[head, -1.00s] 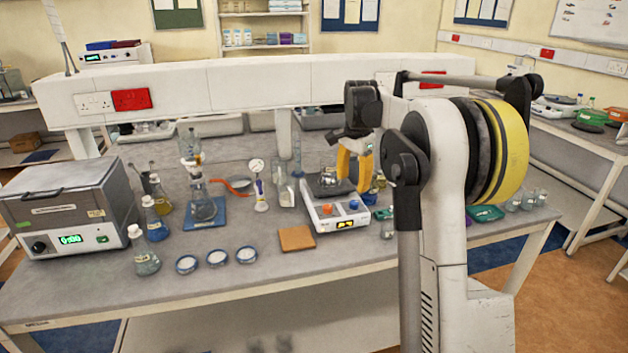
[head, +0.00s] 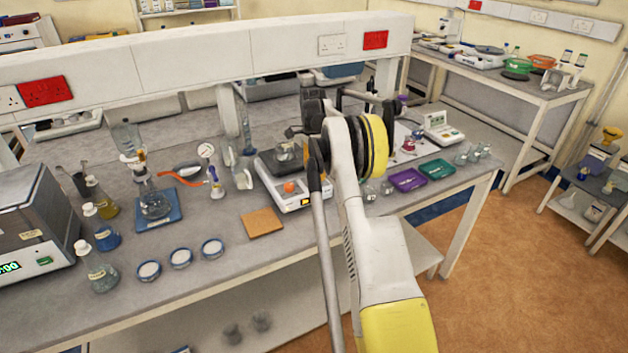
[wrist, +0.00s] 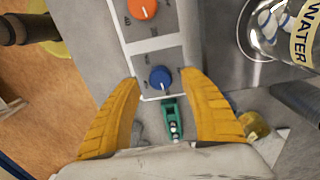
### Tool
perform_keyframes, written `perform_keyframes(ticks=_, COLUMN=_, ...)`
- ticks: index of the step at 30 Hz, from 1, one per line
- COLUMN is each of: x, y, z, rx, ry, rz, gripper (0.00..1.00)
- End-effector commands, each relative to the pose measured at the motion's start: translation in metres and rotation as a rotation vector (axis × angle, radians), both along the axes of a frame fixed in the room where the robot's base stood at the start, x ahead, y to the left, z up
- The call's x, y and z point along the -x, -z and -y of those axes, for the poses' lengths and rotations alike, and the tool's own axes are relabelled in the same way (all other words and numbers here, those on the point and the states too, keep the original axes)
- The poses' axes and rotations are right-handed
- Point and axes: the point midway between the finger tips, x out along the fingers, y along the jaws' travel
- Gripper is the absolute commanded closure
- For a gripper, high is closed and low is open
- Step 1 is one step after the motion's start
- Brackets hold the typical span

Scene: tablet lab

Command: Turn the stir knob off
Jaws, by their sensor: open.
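A white hotplate stirrer (head: 273,192) stands on the bench with a beaker (head: 285,158) on its dark top. Its orange knob (head: 290,187) shows in the head view, and the blue knob is hidden there behind my arm. In the wrist view the orange knob (wrist: 142,9) is at the top edge and the blue knob (wrist: 160,78) is lower, between my fingertips. The knob lettering is too small to read. My gripper (wrist: 161,73) is open, with yellow fingers on either side of the blue knob. I cannot tell whether they touch it.
A bottle labelled WATER (wrist: 300,30) stands right of the stirrer in the wrist view, with a small green item (wrist: 173,118) below the blue knob. A brown tile (head: 262,222) lies in front of the stirrer; purple (head: 407,180) and green trays (head: 437,169) lie to its right.

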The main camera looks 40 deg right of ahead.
Motion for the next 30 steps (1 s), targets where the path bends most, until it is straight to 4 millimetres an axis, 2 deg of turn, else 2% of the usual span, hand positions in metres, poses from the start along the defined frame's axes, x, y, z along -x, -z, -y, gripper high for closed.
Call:
perform_keyframes(ticks=3, x=0.001, y=0.015, z=0.000, rx=0.000, ry=0.000, rz=0.000, gripper=0.49)
perform_keyframes(ticks=6, x=0.001, y=0.021, z=0.000, rx=0.000, ry=0.000, rz=0.000, gripper=0.49)
perform_keyframes(ticks=15, x=0.001, y=0.023, z=0.000, rx=0.000, ry=-0.001, rz=0.000, gripper=0.49)
perform_keyframes(ticks=17, x=0.001, y=0.023, z=0.000, rx=0.000, ry=-0.001, rz=0.000, gripper=0.65)
perform_keyframes(ticks=18, x=0.001, y=0.023, z=0.000, rx=0.000, ry=-0.001, rz=0.000, gripper=0.78)
perform_keyframes(ticks=20, x=0.001, y=0.023, z=0.000, rx=0.000, ry=-0.001, rz=0.000, gripper=0.96)
perform_keyframes(ticks=21, x=0.001, y=0.023, z=0.000, rx=0.000, ry=-0.001, rz=0.001, gripper=1.00)
perform_keyframes(ticks=30, x=0.001, y=0.023, z=-0.001, rx=0.000, ry=-0.011, rz=0.001, gripper=1.00)
